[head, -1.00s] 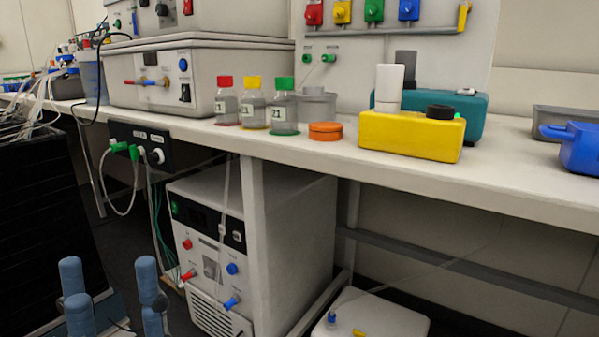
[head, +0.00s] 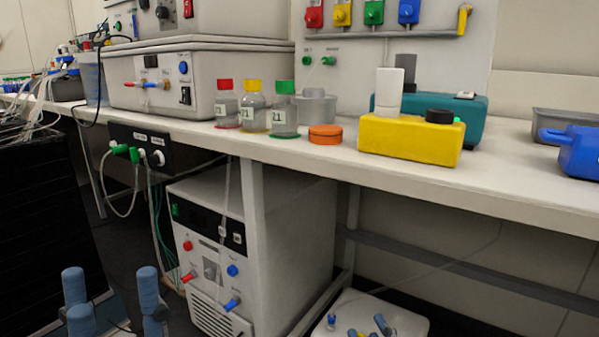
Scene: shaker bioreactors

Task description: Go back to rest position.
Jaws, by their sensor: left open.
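My left gripper (head: 111,290) shows at the bottom left of the head view. Its blue fingers point up, spread apart, with nothing between them.
Below are a white instrument (head: 215,255) and a white box (head: 405,318).

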